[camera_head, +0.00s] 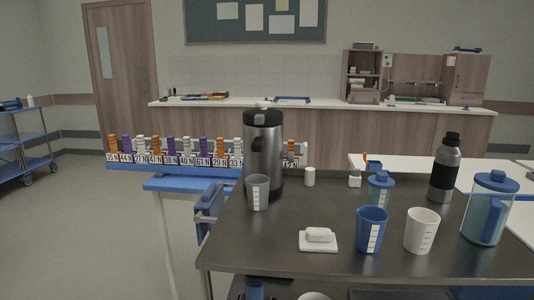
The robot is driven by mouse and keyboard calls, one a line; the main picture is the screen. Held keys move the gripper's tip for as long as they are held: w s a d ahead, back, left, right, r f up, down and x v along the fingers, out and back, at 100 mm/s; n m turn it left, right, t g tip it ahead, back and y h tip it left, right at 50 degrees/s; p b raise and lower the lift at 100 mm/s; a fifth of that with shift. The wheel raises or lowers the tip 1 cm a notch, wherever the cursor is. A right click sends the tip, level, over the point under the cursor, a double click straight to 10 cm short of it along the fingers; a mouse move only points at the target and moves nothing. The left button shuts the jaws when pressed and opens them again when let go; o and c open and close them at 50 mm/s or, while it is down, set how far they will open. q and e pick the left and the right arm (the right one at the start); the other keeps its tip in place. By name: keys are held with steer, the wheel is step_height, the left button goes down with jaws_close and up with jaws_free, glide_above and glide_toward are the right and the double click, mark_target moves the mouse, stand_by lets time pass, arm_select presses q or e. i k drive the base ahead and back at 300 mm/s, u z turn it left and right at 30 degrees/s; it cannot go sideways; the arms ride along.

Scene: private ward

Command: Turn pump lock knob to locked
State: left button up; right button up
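A tall steel pump flask (263,155) with a black top stands upright at the back left of the dark table. I take it for the pump of the task. Its black pump head (264,117) carries a small raised part on top. The lock knob is too small to make out, so I cannot tell its position. A grey graduated cup (257,192) stands in front of the flask and covers part of its lower body. Neither of my grippers shows in the head view.
The dark table (275,250) also holds a white butter dish (318,239), blue cup (371,229), white cup (421,231), blue-lidded jar (380,190), black-capped bottle (446,167) and blue-lidded pitcher (488,208). The table's front left is clear.

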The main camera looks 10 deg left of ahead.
mark_target(289, 157)
steer(key=u, duration=2)
steer(key=k, duration=1.05)
steer(key=z, duration=1.6)
steer(key=i, duration=0.5)
steer(key=z, duration=0.55)
steer(key=i, duration=0.9)
steer(key=u, duration=1.15)
